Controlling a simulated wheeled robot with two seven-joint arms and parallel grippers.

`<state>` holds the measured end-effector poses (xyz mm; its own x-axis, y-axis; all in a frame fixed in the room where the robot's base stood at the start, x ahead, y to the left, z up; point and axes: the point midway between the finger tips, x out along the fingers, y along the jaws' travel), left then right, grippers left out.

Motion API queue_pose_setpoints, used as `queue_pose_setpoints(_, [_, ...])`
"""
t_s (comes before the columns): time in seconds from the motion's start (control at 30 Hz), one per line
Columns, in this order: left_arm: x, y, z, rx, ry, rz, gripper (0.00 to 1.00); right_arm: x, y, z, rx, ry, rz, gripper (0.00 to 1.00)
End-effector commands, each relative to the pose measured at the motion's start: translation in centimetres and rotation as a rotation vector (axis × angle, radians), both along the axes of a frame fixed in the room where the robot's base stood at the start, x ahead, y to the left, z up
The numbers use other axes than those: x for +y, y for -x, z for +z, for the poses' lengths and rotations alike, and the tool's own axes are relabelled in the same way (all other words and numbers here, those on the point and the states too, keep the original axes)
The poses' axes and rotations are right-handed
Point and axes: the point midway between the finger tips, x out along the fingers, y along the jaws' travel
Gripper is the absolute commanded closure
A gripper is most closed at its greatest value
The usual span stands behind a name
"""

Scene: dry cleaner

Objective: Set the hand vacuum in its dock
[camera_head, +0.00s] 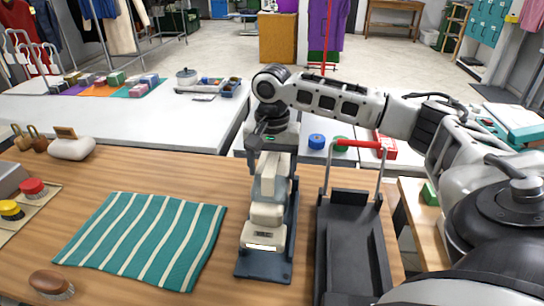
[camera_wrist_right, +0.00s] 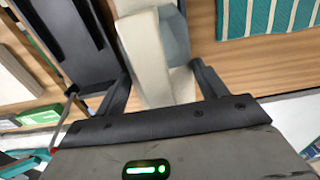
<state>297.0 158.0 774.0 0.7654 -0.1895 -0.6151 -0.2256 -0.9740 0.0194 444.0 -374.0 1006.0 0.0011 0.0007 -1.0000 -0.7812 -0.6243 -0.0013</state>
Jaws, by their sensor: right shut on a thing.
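The hand vacuum (camera_head: 266,212) is cream-coloured and stands lengthwise over the dark slate-blue dock (camera_head: 264,270) on the wooden counter. The dock's raised side shows along the vacuum's right. I cannot tell whether the vacuum is fully seated or slightly above the base. My right gripper (camera_head: 266,142) is at the vacuum's far end, shut on it. My left gripper is not in view.
A black tray-like stand (camera_head: 350,240) with a red-topped handle (camera_head: 360,144) is close right of the dock. Bare counter separates cloth and dock.

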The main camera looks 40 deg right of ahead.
Motion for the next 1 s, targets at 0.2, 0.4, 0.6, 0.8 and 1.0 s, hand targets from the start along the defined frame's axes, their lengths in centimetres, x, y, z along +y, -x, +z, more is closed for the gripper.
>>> queue_pose_setpoints(0.2, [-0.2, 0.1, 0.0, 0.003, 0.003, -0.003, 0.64, 0.0, 0.0, -1.9, -0.003, 0.0, 0.001, 1.0])
queue_pose_setpoints(0.4, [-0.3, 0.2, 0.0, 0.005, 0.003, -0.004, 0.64, 0.0, 0.0, -3.8, -0.001, 0.0, 0.001, 1.0])
queue_pose_setpoints(0.6, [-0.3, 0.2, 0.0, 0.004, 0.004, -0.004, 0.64, 0.0, 0.0, -5.4, -0.003, 0.0, 0.001, 1.0])
queue_pose_setpoints(0.8, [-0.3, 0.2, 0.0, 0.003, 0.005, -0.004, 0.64, 0.0, -0.1, -6.5, -0.003, -0.001, 0.001, 1.0])
queue_pose_setpoints(1.0, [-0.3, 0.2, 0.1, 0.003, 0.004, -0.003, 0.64, 0.0, -0.1, -7.0, -0.004, -0.001, 0.001, 1.0])
